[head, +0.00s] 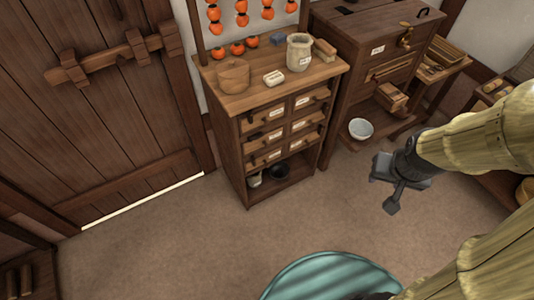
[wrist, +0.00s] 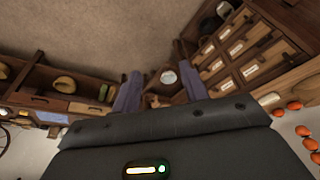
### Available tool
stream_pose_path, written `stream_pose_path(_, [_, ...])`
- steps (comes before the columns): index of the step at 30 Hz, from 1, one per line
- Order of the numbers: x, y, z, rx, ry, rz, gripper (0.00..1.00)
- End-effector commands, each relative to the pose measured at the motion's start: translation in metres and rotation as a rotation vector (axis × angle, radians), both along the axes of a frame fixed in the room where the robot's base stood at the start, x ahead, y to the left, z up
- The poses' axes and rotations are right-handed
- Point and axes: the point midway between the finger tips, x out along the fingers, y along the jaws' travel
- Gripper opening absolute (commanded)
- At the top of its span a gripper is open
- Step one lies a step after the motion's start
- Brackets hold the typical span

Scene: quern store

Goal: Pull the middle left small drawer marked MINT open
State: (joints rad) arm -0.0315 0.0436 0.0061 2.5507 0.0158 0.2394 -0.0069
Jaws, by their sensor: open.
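A dark wooden cabinet (head: 231,155) has small drawers in two columns and three rows, each with a pale label and a dark handle. The middle left drawer (head: 259,140) appears closed in the head view; its label is too small to read. The drawer fronts also show tilted at the right of the wrist view (wrist: 236,48), where I cannot tell which is MINT. My gripper (head: 387,186) is open and empty, in the air to the right of the cabinet and well apart from it. Its two fingers (wrist: 159,88) show spread in the wrist view.
The floor (head: 190,240) before the cabinet is clear; a teal round thing (head: 330,277) is nearer.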

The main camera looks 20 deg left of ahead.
Motion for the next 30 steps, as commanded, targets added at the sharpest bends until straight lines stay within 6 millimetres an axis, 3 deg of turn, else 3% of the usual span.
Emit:
stream_pose_path(1, [0.009, 0.007, -0.027, 0.003, -0.026, 0.018, 0.44])
stream_pose_path(3, [0.024, 0.018, -0.049, 0.01, -0.078, 0.043, 0.44])
stream_pose_path(15, [0.098, 0.103, -0.166, 0.071, -0.404, 0.188, 0.44])
stream_pose_path(22, [0.124, 0.154, -0.227, 0.117, -0.589, 0.249, 0.44])
stream_pose_path(30, [0.137, 0.211, -0.296, 0.177, -0.803, 0.307, 0.44])
